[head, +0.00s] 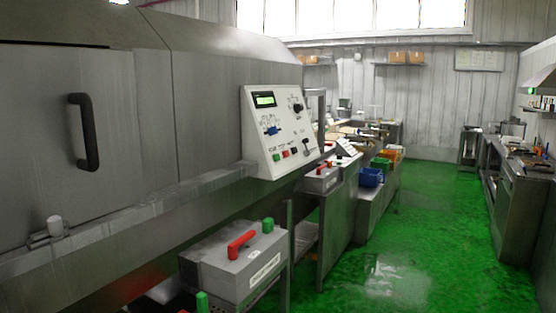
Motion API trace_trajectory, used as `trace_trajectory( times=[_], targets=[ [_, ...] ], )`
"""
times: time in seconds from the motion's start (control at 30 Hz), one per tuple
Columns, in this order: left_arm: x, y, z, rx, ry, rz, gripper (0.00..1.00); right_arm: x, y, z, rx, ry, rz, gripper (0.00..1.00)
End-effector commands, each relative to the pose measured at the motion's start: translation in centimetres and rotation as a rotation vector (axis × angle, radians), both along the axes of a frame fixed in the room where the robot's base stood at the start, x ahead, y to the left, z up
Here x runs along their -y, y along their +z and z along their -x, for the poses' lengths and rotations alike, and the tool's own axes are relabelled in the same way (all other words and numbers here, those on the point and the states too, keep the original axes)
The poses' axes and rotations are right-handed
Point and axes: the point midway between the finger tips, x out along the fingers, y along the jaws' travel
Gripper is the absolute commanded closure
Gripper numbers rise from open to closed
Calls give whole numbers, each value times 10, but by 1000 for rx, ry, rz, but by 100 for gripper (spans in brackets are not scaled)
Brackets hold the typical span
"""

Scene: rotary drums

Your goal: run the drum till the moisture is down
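A large grey metal drum machine (205,85) fills the left side of the head view. Its hatch with a black handle (84,132) looks closed. A tilted white control panel (262,155) on its right end carries a lit green display (264,99), too small to read. The panel also has a black knob (297,105), a blue switch (271,131), a green button (276,157), a red button (285,154) and a dark lever (307,145). Neither of my grippers is in view.
A grey box with a red handle (242,244) and a green knob (267,225) stands below the panel. Similar machines and blue, green and orange bins (371,177) line the left side beyond. The green floor (410,235) is clear up to the right-hand counter (522,195).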

Motion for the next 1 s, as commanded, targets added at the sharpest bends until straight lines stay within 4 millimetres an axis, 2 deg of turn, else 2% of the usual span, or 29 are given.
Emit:
trace_trajectory(
  times=[0.1, 0.43, 1.0],
  targets=[
    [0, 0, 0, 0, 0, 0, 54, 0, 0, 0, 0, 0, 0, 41],
    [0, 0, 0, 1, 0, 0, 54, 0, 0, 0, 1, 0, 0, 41],
    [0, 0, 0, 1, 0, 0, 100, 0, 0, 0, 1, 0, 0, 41]
  ],
)
